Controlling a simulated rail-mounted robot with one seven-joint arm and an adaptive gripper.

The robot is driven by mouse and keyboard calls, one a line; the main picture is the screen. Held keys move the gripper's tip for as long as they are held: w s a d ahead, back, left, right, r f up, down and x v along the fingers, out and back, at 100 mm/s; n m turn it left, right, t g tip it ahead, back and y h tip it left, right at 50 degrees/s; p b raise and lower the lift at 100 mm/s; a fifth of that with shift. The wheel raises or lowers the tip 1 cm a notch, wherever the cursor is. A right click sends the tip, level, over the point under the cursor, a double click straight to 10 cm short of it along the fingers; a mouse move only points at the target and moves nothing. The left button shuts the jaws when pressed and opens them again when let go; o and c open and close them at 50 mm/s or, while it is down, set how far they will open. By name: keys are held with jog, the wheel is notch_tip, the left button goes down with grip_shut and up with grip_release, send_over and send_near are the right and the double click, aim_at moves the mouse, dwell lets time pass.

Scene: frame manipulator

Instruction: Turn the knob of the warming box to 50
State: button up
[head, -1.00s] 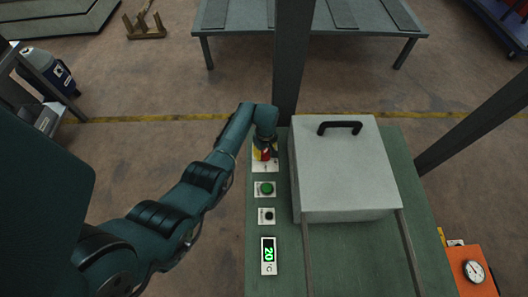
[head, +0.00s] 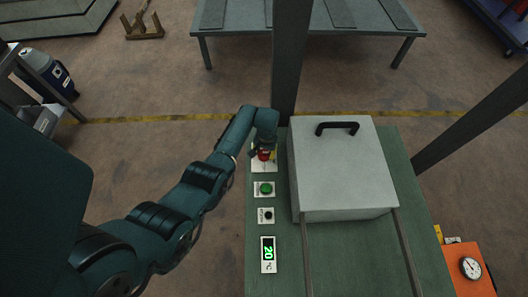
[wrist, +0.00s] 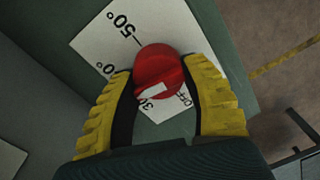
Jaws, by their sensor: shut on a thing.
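The red knob (wrist: 160,68) sits on a white dial plate (wrist: 100,42) with a 50° mark at the upper left, an OFF mark at the lower right and a partly hidden mark starting with 3 below. A white mark on the knob faces the near side, by the partly hidden label. My gripper (wrist: 158,78) is shut on the knob, one yellow finger on each side. In the head view it reaches down over the knob (head: 264,155). The warming box (head: 345,170) stands to the right, lid down.
A green button (head: 265,189) and a small black button (head: 267,215) lie in line between knob and display. A dark post (head: 292,60) rises close behind the knob. An orange unit with a gauge (head: 471,268) is at the lower right.

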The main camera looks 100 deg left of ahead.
jog(key=m, duration=0.4)
jog(key=shift+d+f+m+p, duration=0.1)
jog(key=shift+m+p, duration=0.2)
jog(key=m, duration=0.3)
jog(key=shift+w+d+m, duration=0.1)
jog(key=shift+m, duration=0.3)
jog(key=m, duration=0.4)
jog(key=shift+p, duration=0.4)
jog(key=shift+w+d+m+t, duration=0.1)
jog(key=shift+m+t, duration=0.2)
jog(key=shift+m, duration=1.6)
jog(key=o, duration=1.1)
jog(key=shift+o, duration=0.5)
jog(key=shift+y, duration=0.3)
jog(key=shift+r, duration=0.2)
